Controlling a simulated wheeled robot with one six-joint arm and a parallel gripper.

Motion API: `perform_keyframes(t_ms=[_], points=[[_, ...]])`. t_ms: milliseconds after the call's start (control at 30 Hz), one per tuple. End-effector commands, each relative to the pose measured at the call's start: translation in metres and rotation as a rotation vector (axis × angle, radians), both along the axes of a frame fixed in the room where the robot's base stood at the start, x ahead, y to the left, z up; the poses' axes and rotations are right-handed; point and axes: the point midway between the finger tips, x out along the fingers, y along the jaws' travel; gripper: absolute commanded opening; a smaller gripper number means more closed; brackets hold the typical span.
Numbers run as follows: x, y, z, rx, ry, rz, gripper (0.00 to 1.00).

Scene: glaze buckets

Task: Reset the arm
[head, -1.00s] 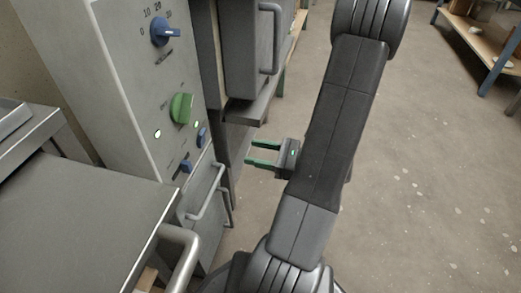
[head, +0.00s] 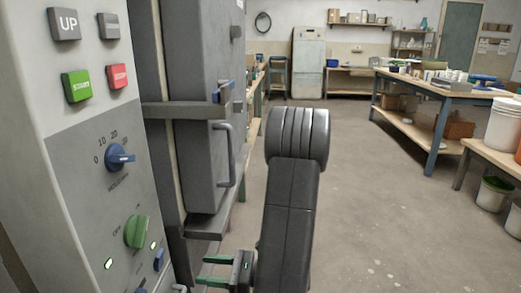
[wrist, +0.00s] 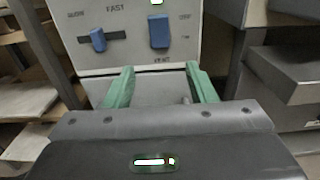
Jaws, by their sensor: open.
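My gripper (head: 216,271) is at the bottom of the head view, with its green fingers apart and nothing between them. It points left toward the grey control panel (head: 84,170). In the wrist view the two green fingers (wrist: 156,88) are spread, with the panel's lower part (wrist: 140,58) beyond them. That part carries a blue slider (wrist: 98,40) and a blue rocker switch (wrist: 159,32). I cannot tell the exact gap between fingertips and panel. My arm rises beside the gripper, bent at its elbow.
The kiln-like grey cabinet (head: 205,110) with a handle stands left of my arm. The panel has a green START button (head: 76,86), a red button (head: 117,76), a blue dial (head: 119,157) and a green knob (head: 136,231). A workbench (head: 428,125) and buckets stand right; open floor lies between.

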Motion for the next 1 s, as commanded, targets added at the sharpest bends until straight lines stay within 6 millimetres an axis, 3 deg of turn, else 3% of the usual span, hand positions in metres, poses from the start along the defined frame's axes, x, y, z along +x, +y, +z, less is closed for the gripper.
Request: perform_keyframes(t_ms=[600,1000], points=[[0.006,0.088,-0.001,-0.001,-0.002,0.002,0.51],[0.008,0.105,0.001,-0.001,-0.001,-0.001,0.51]])
